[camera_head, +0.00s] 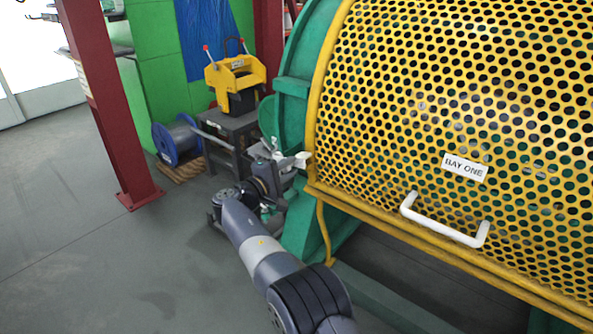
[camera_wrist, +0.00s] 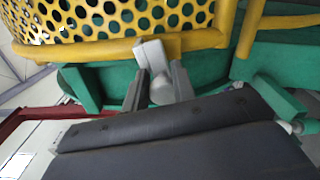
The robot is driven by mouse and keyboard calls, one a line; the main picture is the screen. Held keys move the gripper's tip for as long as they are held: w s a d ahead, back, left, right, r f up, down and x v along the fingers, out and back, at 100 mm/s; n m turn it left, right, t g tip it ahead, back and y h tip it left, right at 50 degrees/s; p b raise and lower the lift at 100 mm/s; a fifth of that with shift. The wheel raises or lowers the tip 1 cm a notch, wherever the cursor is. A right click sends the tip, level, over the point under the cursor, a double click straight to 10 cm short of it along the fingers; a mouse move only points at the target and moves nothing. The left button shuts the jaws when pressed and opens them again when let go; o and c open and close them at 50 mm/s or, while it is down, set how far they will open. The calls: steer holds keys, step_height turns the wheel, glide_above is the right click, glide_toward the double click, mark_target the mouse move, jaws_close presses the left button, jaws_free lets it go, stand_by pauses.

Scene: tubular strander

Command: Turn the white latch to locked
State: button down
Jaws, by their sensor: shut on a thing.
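The white latch (camera_wrist: 151,52) sits at the edge of the yellow perforated guard in the wrist view. In the head view the latch (camera_head: 303,157) shows as a small white piece at the guard's lower left corner. My gripper (camera_wrist: 162,88) is shut on the latch's rounded lower end, with one grey finger on each side. In the head view my gripper (camera_head: 279,160) reaches the latch from the left, and its fingers are partly hidden there. The latch's far side and any lock marking are hidden.
The yellow guard (camera_head: 420,90) carries a "BAY ONE" label (camera_head: 465,167) and a white handle (camera_head: 445,222). The green machine frame (camera_head: 300,235) stands close to my arm. A grey table (camera_head: 228,125) holds a yellow device (camera_head: 236,72). Open floor (camera_head: 80,240) lies left.

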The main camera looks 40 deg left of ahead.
steer(key=shift+d+f+m+b, duration=0.1)
steer(key=shift+f+m+b, duration=0.85)
steer(key=shift+m+b, duration=0.35)
steer(key=c, duration=1.2)
jaws_free()
steer(key=shift+o, duration=0.2)
steer(key=s+p, duration=0.3)
steer(key=s, duration=0.7)
steer(key=shift+s+a, duration=0.4)
steer(key=shift+a, duration=0.05)
